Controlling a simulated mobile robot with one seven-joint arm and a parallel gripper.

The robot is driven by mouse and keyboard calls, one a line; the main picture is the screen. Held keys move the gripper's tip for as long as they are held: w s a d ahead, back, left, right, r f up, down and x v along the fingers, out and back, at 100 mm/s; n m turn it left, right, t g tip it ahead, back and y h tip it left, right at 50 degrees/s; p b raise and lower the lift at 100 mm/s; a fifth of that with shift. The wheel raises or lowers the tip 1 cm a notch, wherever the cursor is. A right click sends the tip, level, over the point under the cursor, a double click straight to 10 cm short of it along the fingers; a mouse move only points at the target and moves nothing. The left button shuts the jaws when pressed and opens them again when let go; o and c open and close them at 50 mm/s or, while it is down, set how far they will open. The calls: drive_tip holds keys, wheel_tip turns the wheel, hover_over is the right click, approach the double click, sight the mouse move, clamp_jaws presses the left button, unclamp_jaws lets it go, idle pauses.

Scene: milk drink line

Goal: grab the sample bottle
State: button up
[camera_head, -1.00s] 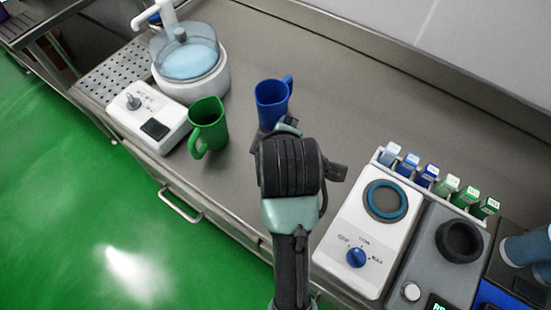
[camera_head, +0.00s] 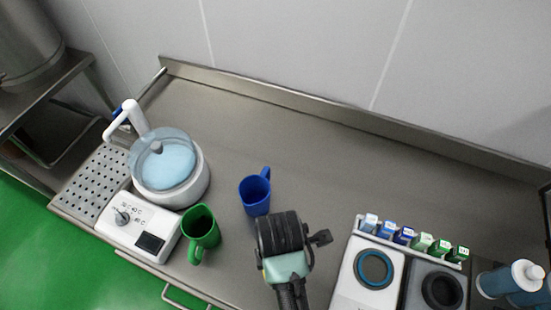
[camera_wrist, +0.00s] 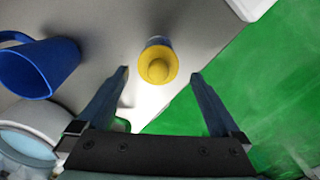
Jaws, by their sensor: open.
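A small upright bottle with a yellow cap (camera_wrist: 157,66) shows in the wrist view, seen from above; I take it to be the sample bottle. It stands on the steel counter near its front edge. My gripper (camera_wrist: 160,74) is open, with one finger on each side of the bottle in the picture. Gaps show on both sides, and the fingers do not appear to touch it. I cannot tell how far the fingertips are above it. In the head view my arm's wrist covers that area, so neither bottle nor fingertips can be made out there.
A blue mug (camera_head: 255,194) stands left of my gripper, also in the wrist view (camera_wrist: 36,70). A green mug (camera_head: 201,232) and a lidded water bath (camera_head: 180,188) are farther left. A row of small cartons (camera_head: 423,243) and white device (camera_head: 362,285) stand right. The counter behind is clear.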

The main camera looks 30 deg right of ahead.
drive_tip(key=f, duration=0.3)
drive_tip(key=shift+w, duration=0.2)
drive_tip(key=shift+a+f+p, duration=0.2)
drive_tip(key=shift+f+p, duration=0.4)
drive_tip(key=shift+f, duration=1.95)
drive_tip(key=shift+c, duration=0.2)
drive_tip(key=shift+r, duration=0.1)
drive_tip(key=c, duration=1.3)
